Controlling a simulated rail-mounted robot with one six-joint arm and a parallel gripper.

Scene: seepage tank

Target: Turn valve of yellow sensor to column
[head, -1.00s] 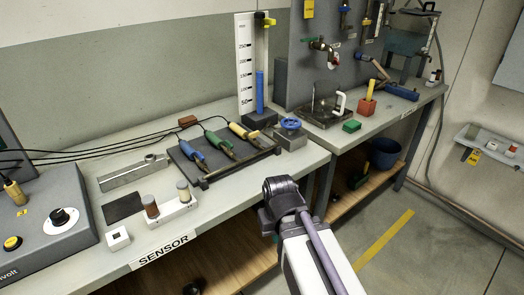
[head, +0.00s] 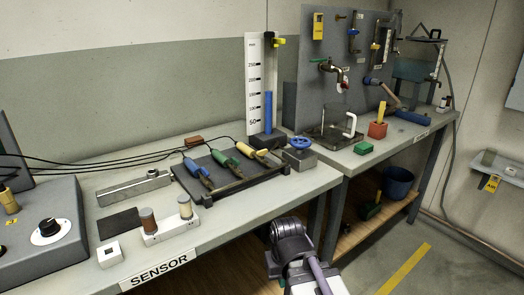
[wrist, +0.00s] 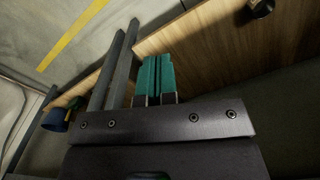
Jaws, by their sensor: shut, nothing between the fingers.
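The yellow sensor (head: 258,153) is a yellow-handled probe lying in a dark rack (head: 235,182) beside a green and a blue one. A blue handwheel valve (head: 301,143) sits on a grey block just right of the rack. The column (head: 267,112) stands behind them, with blue in its lower part, a white scale at its left and a yellow piece at its top. My gripper (wrist: 154,78) shows teal fingers in the wrist view, shut and empty, away from the sensor and valve. In the head view only my arm shows, low at the bench's front edge; the fingers are hidden.
A grey console (head: 40,240) with a knob stands at the left. Two capped cylinders in a white holder (head: 168,222) stand near the front edge. Dark cables run behind the rack. A second bench (head: 400,140) at the right holds a red block and a green block. A wooden shelf (wrist: 225,55) lies below.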

